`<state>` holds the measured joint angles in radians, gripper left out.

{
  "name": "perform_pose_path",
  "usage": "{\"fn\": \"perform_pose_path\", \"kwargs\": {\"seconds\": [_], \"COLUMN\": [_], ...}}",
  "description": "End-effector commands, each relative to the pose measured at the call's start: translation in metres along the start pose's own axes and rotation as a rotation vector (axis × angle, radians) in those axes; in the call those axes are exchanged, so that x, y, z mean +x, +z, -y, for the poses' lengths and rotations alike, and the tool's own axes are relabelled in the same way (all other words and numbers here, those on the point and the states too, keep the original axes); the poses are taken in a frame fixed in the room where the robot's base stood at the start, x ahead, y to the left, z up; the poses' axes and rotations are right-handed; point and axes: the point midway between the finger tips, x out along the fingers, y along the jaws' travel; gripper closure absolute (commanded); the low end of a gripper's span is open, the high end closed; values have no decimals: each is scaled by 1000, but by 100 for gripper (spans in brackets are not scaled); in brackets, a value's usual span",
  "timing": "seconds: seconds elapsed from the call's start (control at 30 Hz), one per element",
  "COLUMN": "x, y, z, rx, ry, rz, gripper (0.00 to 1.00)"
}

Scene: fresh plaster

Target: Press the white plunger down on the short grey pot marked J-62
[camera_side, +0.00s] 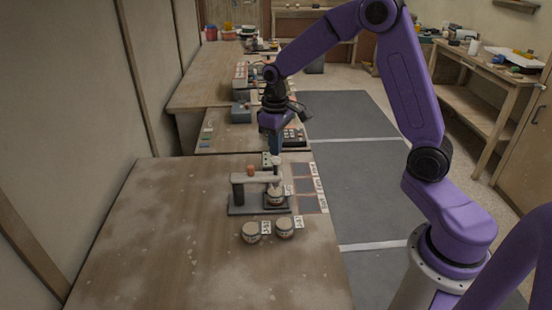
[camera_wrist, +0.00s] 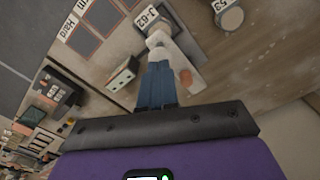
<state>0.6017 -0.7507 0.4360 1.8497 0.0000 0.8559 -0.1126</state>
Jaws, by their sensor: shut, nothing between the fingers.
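A small press stands on the near table, with a pale arm (camera_side: 255,178) and an orange knob (camera_side: 250,170) over a dark base (camera_side: 240,211). The short grey pot (camera_side: 276,198) sits on that base under the arm's right end. The white plunger (camera_side: 276,161) stands above the pot; in the wrist view the plunger (camera_wrist: 156,39) shows beside the J-62 label (camera_wrist: 147,18). My gripper (camera_side: 275,151) points down with blue fingers shut and empty. Its fingertips (camera_wrist: 159,58) are just over the plunger; I cannot tell whether they touch. The fingers hide part of the press.
Two more pots (camera_side: 251,232) (camera_side: 285,228) with labels stand in front of the press. Dark squares with label cards (camera_side: 305,185) lie to its right. A small light box (camera_wrist: 123,74) stands close by the press. The table's left and front are clear.

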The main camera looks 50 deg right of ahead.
Motion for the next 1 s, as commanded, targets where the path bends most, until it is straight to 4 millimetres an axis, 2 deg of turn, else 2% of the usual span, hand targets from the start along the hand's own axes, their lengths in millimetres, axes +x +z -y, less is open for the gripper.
{"fn": "perform_pose_path", "kwargs": {"seconds": [1.0], "x": [25], "y": [0], "z": [0], "rx": [0], "ry": [0], "rz": [1], "gripper": [100]}}
